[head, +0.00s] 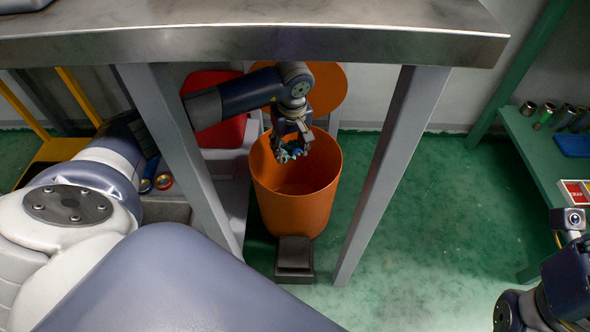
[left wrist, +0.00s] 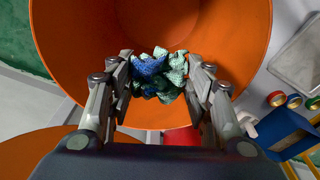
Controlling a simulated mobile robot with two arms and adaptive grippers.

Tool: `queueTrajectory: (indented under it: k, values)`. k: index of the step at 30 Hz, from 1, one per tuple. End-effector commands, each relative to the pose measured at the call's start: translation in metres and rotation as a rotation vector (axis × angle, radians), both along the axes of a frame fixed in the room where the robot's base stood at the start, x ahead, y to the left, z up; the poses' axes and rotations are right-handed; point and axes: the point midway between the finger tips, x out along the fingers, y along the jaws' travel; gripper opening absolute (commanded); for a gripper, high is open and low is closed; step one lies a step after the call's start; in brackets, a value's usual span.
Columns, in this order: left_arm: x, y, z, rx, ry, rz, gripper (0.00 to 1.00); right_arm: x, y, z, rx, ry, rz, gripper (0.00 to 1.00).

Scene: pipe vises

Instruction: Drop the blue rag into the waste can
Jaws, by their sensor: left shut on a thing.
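The blue rag (head: 285,152) is a crumpled bundle of blue and pale teal cloth. My left gripper (head: 288,142) is shut on it, over the open mouth of the orange waste can (head: 298,208). In the left wrist view the rag (left wrist: 158,74) sits between the two fingertips (left wrist: 160,78), with the can's orange inner wall (left wrist: 85,35) around and behind it. The can's round orange lid (head: 325,88) stands raised behind. Part of my right arm shows at the lower right, but its fingers are not visible.
A metal-topped table (head: 250,42) stands over the can, with grey legs (head: 392,170) on both sides. A red bin (head: 215,125) is behind to the left. A green bench (head: 545,150) with cylinders is at the right. The green floor between is clear.

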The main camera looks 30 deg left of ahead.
Motion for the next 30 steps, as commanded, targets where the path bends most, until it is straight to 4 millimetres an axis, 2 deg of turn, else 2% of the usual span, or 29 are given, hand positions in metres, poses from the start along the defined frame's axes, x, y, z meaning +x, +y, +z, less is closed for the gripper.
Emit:
queueTrajectory:
  k: [9,10,13,24,26,30]
  values:
    - [0.000,0.000,-0.003,0.000,0.000,0.001,0.25,0.000,0.000,0.002,-0.001,-0.008,0.000,0.30]
    - [0.000,0.000,-0.003,0.000,0.000,0.001,0.49,0.000,0.000,0.002,-0.001,-0.009,0.000,0.30]
    - [0.000,0.000,-0.003,0.000,0.000,0.001,0.70,0.000,0.000,0.002,-0.001,-0.008,0.000,0.30]
    - [0.000,0.000,-0.001,0.000,-0.001,0.001,0.70,0.000,0.000,0.002,0.000,-0.007,-0.001,0.30]
    - [0.000,0.000,0.003,0.001,-0.002,0.001,0.70,0.000,0.000,0.002,0.000,-0.007,-0.001,0.30]
    - [0.000,-0.002,0.024,0.000,-0.005,0.002,0.70,0.000,0.000,0.002,0.000,-0.007,-0.001,0.30]
